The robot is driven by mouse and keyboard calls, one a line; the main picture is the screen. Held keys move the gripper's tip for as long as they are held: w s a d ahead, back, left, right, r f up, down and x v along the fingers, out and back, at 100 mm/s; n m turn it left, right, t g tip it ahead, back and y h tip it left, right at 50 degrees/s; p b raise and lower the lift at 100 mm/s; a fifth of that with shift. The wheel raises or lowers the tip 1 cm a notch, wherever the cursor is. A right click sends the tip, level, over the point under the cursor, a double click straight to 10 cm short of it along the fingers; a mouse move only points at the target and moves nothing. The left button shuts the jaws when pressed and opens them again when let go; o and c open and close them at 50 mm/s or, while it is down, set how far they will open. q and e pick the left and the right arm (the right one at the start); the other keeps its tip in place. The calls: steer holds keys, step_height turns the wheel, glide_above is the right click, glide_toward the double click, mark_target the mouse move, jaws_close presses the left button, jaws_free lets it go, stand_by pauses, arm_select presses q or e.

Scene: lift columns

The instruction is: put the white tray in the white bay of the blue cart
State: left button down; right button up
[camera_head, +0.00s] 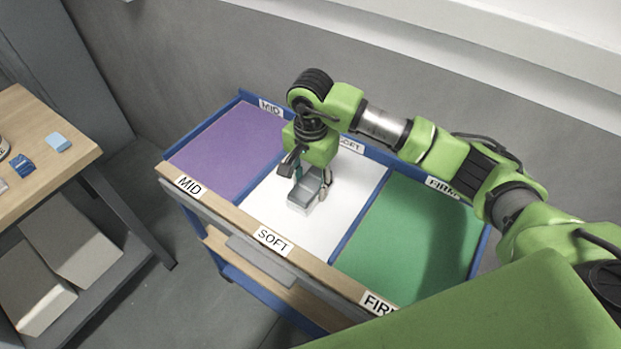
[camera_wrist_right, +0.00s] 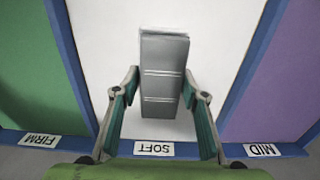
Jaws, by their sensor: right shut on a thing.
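My right gripper (camera_head: 311,180) points down into this bay and is shut on the tray. In the right wrist view the tray (camera_wrist_right: 164,62) lies between the two fingers, with white floor around it. Whether its underside touches the bay floor I cannot tell. My left gripper is not in view.
A purple bay (camera_head: 225,150) labelled MID is left of the white one, a green bay (camera_head: 425,225) labelled FIRM right of it. Low blue dividers separate them. A wooden table (camera_head: 40,135) with small blue items stands at far left. A grey wall is behind the cart.

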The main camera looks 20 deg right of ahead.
steer(key=shift+f, duration=0.1)
steer(key=shift+f, duration=0.1)
steer(key=o, duration=0.9)
step_height(320, 180, up, 12)
steer(key=b, duration=0.3)
